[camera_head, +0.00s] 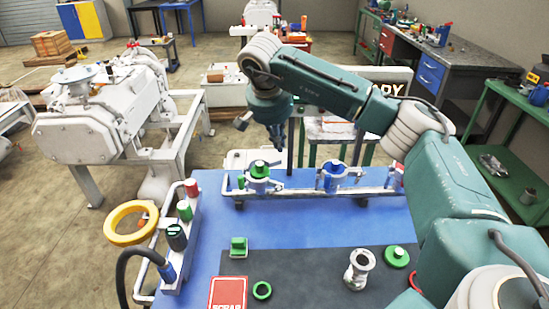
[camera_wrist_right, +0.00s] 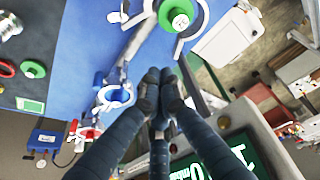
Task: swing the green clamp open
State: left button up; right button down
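A green fitting (camera_head: 260,168) with a pale knob stands in a light metal ring clamp at the left of the pipe rail, on the back of the blue table. In the right wrist view, the green fitting (camera_wrist_right: 176,14) is at the top, with the pale metal ring around it. I cannot tell whether this clamp is latched. My right gripper (camera_head: 279,142) hangs above and slightly right of it, pointing down. In the right wrist view, its fingertips (camera_wrist_right: 161,84) are together and empty, apart from the clamp. My left gripper is in neither view.
A blue fitting (camera_head: 331,174) stands right of the green one on the same rail (camera_head: 295,193). A yellow ring (camera_head: 130,222) stands at the left.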

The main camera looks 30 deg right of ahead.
aim_at(260, 184)
jog(key=p+x, duration=0.3)
jog(key=x, duration=0.6)
pick_arm(q)
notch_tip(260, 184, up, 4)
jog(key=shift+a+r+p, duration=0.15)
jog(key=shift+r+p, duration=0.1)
jog(key=shift+p, duration=0.45)
pick_arm(e)
jog(key=a, duration=0.1)
jog(key=s+a, duration=0.2)
jog(key=a, duration=0.1)
jog(key=shift+s+f, duration=0.1)
jog(key=shift+s, duration=0.15)
jog(key=shift+d, duration=0.1)
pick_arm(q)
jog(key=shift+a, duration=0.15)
